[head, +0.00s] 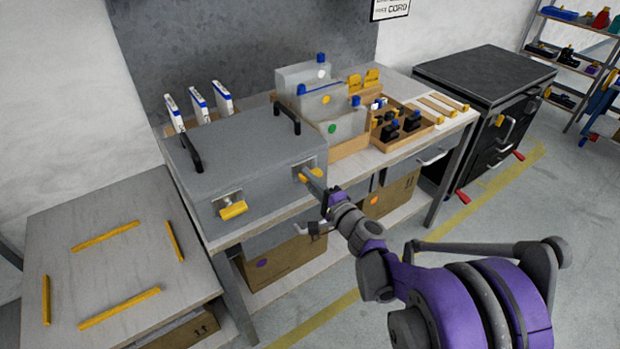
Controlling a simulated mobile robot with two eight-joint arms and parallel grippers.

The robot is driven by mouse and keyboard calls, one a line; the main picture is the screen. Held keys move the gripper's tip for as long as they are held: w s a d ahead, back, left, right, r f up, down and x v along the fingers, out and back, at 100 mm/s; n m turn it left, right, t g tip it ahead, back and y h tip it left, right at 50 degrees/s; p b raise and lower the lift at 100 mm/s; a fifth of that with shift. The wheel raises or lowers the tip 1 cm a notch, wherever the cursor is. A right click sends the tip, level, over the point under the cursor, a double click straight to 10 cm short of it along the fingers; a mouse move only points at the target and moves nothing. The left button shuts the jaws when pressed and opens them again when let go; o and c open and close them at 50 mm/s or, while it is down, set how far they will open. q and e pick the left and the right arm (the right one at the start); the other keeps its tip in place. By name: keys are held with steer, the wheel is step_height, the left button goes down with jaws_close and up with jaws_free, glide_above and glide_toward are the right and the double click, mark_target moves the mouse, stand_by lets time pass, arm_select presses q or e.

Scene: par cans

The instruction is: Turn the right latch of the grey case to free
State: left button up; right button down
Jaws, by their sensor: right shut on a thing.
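The grey case (245,153) stands on the workbench with its lid down and two black handles on top. Its left latch (233,210) is a yellow lever on a pale plate on the front face, lying roughly level. Its right latch (305,176) is a similar yellow lever, partly hidden by my right gripper (314,182). That gripper reaches in from the lower right and is shut on the right latch. The latch's exact angle is hard to tell behind the fingers. My left gripper is not in view.
Grey boxes with blue-capped parts and a wooden tray (400,131) stand right of the case. A lower table (110,262) with yellow strips is at left. A dark cabinet (484,75) stands at right. Cardboard boxes (285,262) sit under the bench.

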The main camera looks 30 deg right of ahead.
steer(key=shift+f+n, duration=0.1)
steer(key=shift+n, duration=0.6)
steer(key=c, duration=0.8)
jaws_free()
steer(key=s, duration=1)
steer(key=shift+s+d, duration=0.4)
